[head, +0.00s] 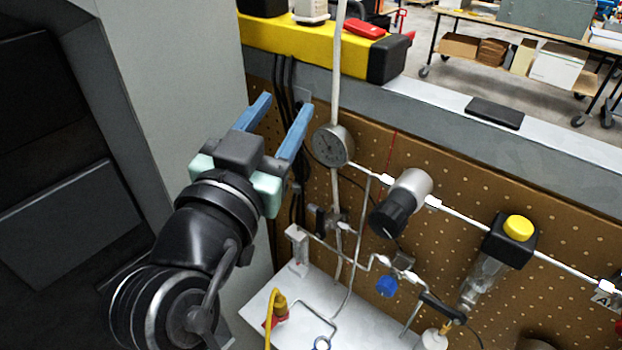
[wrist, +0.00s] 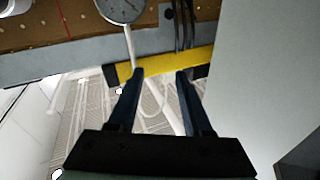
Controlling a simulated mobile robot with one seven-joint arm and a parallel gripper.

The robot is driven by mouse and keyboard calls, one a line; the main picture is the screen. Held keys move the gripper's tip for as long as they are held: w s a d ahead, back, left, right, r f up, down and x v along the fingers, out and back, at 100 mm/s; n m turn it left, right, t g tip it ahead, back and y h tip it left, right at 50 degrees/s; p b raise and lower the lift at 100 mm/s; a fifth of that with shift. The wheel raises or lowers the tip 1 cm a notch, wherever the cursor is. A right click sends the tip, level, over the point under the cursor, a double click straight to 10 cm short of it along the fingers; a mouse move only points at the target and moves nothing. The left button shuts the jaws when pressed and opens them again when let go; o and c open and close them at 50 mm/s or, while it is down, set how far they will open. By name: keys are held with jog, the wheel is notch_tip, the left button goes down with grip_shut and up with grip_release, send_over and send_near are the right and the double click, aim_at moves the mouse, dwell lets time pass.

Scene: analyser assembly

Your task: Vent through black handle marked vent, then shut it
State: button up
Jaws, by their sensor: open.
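My gripper (head: 286,103) is open and empty, its two blue fingers raised at the left of the pegboard in the head view. In the wrist view its dark fingers (wrist: 160,74) are spread apart with nothing between them. A black lever handle (head: 443,308) sits low on the tubing at the lower right, well away from my gripper. A smaller black handle (head: 319,219) is on the tubing below the gauge. I cannot read a vent marking on either. The round pressure gauge (head: 332,146) is just right of my fingers; it also shows in the wrist view (wrist: 122,8).
A blue knob (head: 387,286), a black-and-silver regulator (head: 400,202) and a yellow-topped valve (head: 518,228) stick out from the pegboard (head: 450,250). A grey cabinet wall (head: 190,70) stands close on the left. A white shelf (head: 300,325) lies below, with a yellow hose.

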notch_tip(320, 180, down, 12)
jog(key=s+a+m+g+h+b, duration=0.1)
jog(key=s+a+g+h+b, duration=0.1)
jog(key=s+g+h, duration=0.1)
jog(key=m+h, duration=0.2)
jog(key=h, duration=0.1)
send_near(319, 211)
jog(key=shift+g, duration=0.4)
jog(key=p+x, duration=0.1)
jog(key=x, duration=0.4)
jog(key=p+x, duration=0.1)
jog(key=x, duration=0.4)
jog(key=shift+w+r+p, duration=0.25)
jog(key=shift+p, duration=0.15)
grip_shut()
